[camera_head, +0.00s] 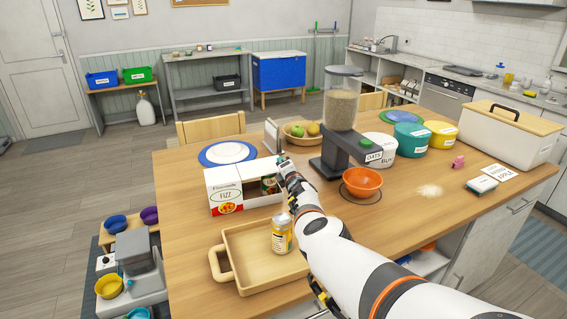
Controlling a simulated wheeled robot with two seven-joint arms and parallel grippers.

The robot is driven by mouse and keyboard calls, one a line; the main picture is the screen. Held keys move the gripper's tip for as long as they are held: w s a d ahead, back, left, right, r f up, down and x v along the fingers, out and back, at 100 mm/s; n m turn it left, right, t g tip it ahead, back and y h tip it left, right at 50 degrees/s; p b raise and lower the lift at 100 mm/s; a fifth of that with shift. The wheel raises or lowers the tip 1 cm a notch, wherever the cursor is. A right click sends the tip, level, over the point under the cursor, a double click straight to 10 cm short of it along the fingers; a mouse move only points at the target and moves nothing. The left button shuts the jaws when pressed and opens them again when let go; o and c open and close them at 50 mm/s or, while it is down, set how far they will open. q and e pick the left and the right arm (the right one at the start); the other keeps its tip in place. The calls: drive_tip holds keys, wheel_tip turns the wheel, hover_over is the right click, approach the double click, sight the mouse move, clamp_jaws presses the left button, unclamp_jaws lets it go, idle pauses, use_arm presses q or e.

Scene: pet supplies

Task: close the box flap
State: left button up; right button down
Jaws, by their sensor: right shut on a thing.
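The white carton box (224,190) with red print stands on the wooden table, left of the middle. Its right part is open, and a dark green and red can (269,185) shows inside. My right gripper (282,163) is at the upper right end of the box, shut on what looks like the box flap. The flap is too small and too covered by the gripper to make out clearly. My right arm hides part of the table to the right of the box.
A wooden tray (233,259) with a yellow can (281,234) lies in front of the box. A plate (227,152) lies behind it. A grain dispenser (341,110) and an orange bowl (362,181) stand to the right. The table's left edge is clear.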

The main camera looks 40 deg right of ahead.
drive_tip(key=shift+a+f, duration=0.15)
drive_tip(key=shift+f, duration=0.5)
drive_tip(key=c, duration=1.6)
unclamp_jaws()
drive_tip(key=shift+a, duration=0.1)
drive_tip(key=shift+c, duration=0.2)
drive_tip(key=shift+w, duration=0.1)
